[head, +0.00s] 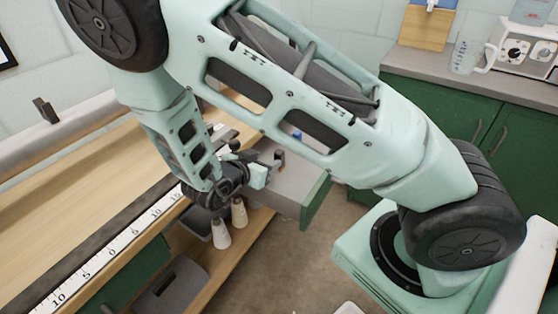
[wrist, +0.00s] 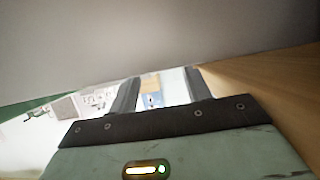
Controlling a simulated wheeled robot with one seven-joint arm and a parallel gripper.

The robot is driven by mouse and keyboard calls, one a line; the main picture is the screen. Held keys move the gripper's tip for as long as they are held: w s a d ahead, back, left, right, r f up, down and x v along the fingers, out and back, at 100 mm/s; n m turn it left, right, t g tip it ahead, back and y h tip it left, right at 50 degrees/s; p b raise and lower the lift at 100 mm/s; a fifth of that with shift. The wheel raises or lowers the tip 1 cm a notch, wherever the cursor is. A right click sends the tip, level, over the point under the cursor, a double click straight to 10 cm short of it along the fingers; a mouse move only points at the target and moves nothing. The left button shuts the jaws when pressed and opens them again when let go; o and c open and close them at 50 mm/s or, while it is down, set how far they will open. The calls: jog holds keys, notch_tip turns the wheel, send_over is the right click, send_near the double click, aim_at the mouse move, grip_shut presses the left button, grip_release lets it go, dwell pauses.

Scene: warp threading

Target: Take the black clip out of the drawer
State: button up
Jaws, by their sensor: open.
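The drawer (head: 288,190) is pulled open below the wooden worktop in the head view, with a grey inside and a green front (head: 316,202). My gripper (head: 277,163) is at the drawer, over or at its opening; the exact height is unclear. In the wrist view my gripper (wrist: 160,90) has its two dark fingers spread apart, with only distant background between them. I cannot make out a black clip inside the drawer in either view; my arm covers part of it. A dark clip-like piece (head: 43,110) sits on the grey beam at the far left.
A worktop (head: 85,190) with a white ruler (head: 100,258) lies on the left. White bottles (head: 221,235) and grey bins (head: 172,290) stand on the shelf below. Green cabinets (head: 450,118) stand at the back right. A plain grey surface (wrist: 140,45) fills the upper wrist view.

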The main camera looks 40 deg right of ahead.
aim_at(277, 155)
jog(key=shift+b+x, duration=0.3)
jog(key=shift+x, duration=2.7)
grip_shut()
